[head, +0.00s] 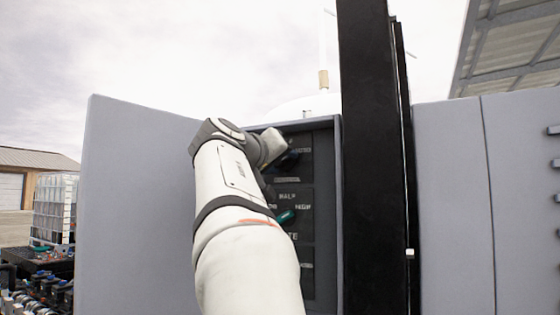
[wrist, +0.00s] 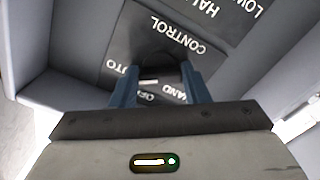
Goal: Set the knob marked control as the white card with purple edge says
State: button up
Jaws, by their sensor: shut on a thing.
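In the wrist view my gripper (wrist: 160,74) is shut on a dark knob (wrist: 155,58), with one blue finger on each side of it. The plate around the knob is marked CONTROL (wrist: 185,36). Labels reading HAND (wrist: 174,91) and OFF, and one ending in TO, show around the fingers, partly covered. The knob's pointing direction cannot be told. In the head view my arm reaches into the open cabinet at its upper panel (head: 318,160), and the knob there is mostly hidden. I see no white card with purple edge in either view.
Below in the head view is a teal knob (head: 286,216) on a panel marked HALF. The open grey door (head: 135,200) stands to the left of my arm. A black post (head: 372,150) stands close on the right. Cabinet side walls enclose the panel.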

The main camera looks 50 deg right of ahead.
jog(key=n+p, duration=0.3)
jog(key=n, duration=0.8)
jog(key=shift+r+p, duration=0.1)
jog(key=shift+p, duration=0.3)
dwell(0.3)
jog(key=o, duration=1)
jog(key=shift+b+v, duration=1.2)
jog(key=shift+v, duration=2.75)
